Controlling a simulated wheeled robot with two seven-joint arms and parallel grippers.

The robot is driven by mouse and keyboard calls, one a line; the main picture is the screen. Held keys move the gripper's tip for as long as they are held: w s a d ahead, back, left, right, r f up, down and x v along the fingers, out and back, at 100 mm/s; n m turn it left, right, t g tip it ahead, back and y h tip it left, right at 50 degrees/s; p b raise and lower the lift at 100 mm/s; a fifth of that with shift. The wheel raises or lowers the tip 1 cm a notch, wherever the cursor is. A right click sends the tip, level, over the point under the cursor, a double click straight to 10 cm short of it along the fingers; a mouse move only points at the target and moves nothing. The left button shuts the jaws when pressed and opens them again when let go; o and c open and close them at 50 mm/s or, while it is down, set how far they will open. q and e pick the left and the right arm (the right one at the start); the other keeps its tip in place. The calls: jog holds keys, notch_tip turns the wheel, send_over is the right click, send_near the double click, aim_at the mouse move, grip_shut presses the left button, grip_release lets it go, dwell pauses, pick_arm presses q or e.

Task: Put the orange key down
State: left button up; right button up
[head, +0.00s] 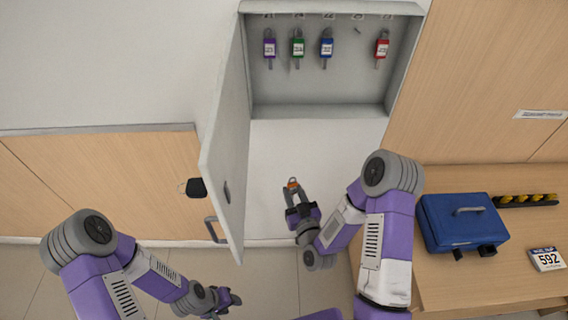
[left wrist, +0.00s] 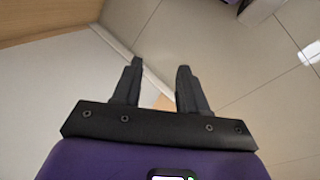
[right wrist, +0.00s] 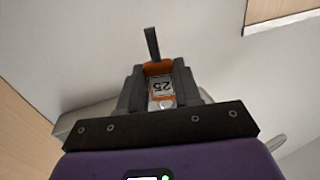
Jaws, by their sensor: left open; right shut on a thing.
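The orange key (head: 292,183) is in my right gripper (head: 297,194), which is shut on its tag in front of the white wall below the key cabinet. In the right wrist view the orange key (right wrist: 158,69) shows an orange tag with a white label reading 25, and a dark shaft pointing away from the fingers of the right gripper (right wrist: 158,88). My left gripper (head: 235,298) is open and empty, low over the floor; its spread fingers show in the left wrist view (left wrist: 158,80).
An open key cabinet (head: 320,95) holds purple, green, blue and red keys on hooks, with a gap between blue and red. Its door (head: 225,150) swings out at left. A blue cash box (head: 462,225), a coin tray (head: 527,200) and a 592 sign (head: 547,259) occupy the right counter (head: 445,290).

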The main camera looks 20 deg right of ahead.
pick_arm(q)
jog(key=shift+o, duration=0.4)
jog(key=w+r+m+t+h, duration=0.35)
jog(key=w+r+t, duration=0.25)
jog(key=w+r, duration=0.95)
jog(key=s+d+r+m+t+h, duration=0.15)
jog(key=r+m, duration=0.35)
jog(key=r, duration=0.5)
jog(key=s+d+r+m+h, duration=0.2)
jog(key=d+r+m, duration=0.15)
jog(key=r, duration=0.65)
jog(key=x, duration=1)
jog(key=shift+w+f+m, duration=0.2)
jog(key=shift+f+m, duration=0.2)
jog(key=shift+f, duration=0.05)
pick_arm(e)
jog(key=s+a+r+n+g+y, duration=0.1)
jog(key=a+r+n+g+y, duration=0.1)
jog(key=a+y, duration=0.3)
jog(key=s+a+r+n+g+y, duration=0.2)
jog(key=a+r+n+y, duration=0.2)
jog(key=a, duration=0.3)
jog(key=shift+s+r+n+y, duration=0.2)
jog(key=shift+s+n+y, duration=0.1)
jog(key=shift+n+y, duration=0.45)
pick_arm(q)
jog(key=shift+a, duration=0.1)
jog(key=shift+c, duration=0.2)
